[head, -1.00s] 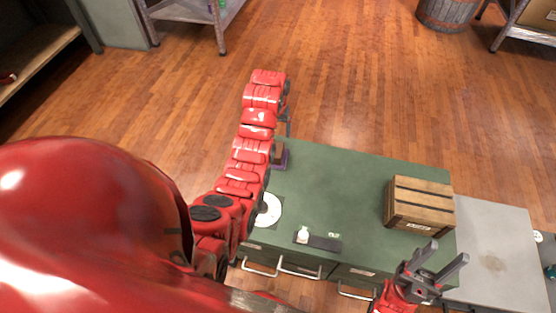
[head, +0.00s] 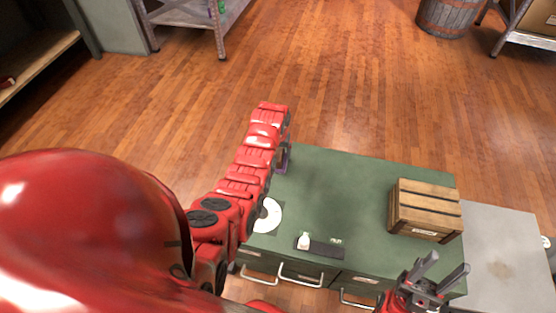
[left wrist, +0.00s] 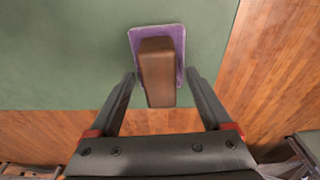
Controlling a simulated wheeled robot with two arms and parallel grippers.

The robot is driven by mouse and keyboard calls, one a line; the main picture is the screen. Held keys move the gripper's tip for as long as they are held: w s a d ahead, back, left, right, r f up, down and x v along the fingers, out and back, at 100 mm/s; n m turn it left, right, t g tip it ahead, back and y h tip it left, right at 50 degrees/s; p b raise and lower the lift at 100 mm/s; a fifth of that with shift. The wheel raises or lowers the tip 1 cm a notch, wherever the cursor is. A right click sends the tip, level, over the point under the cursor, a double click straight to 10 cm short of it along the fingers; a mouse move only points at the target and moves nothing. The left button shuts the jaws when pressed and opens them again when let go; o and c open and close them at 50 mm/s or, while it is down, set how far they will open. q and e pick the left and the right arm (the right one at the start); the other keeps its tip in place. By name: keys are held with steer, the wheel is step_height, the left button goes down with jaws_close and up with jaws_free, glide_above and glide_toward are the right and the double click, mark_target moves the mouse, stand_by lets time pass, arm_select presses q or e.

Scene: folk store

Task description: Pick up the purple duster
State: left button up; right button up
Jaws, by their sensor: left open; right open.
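The purple duster has a purple pad and a brown block handle. It lies on the green tabletop near the edge, and the left wrist view shows its purple pad (left wrist: 136,44). In the head view only a bit of the duster (head: 281,169) shows beside my left arm. My left gripper (left wrist: 160,76) is open, its two fingertips on either side of the duster's handle end, with gaps showing. In the head view my arm mostly hides this gripper. My right gripper (head: 447,262) is open and empty near the table's front right.
The green table (head: 350,190) bears a wooden crate (head: 427,205) at right, a white disc (head: 268,215), a small white bottle (head: 303,241) and a dark strip (head: 326,250). A grey table (head: 505,245) adjoins at right. The table's middle is clear.

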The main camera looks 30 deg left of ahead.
mark_target(280, 153)
arm_select(q)
steer(key=shift+f, duration=0.25)
jaws_close()
steer(key=shift+r, duration=0.2)
steer(key=shift+r, duration=0.25)
steer(key=r, duration=0.1)
steer(key=d+r+p, duration=0.1)
steer(key=r, duration=0.1)
steer(key=shift+s, duration=0.1)
steer(key=s+d, duration=0.2)
steer(key=d, duration=0.5)
steer(key=s+d+r+p, duration=0.1)
steer(key=s+d, duration=0.1)
steer(key=d, duration=0.5)
steer(key=shift+s+d, duration=0.15)
steer(key=shift+s, duration=0.2)
steer(key=shift+r, duration=0.1)
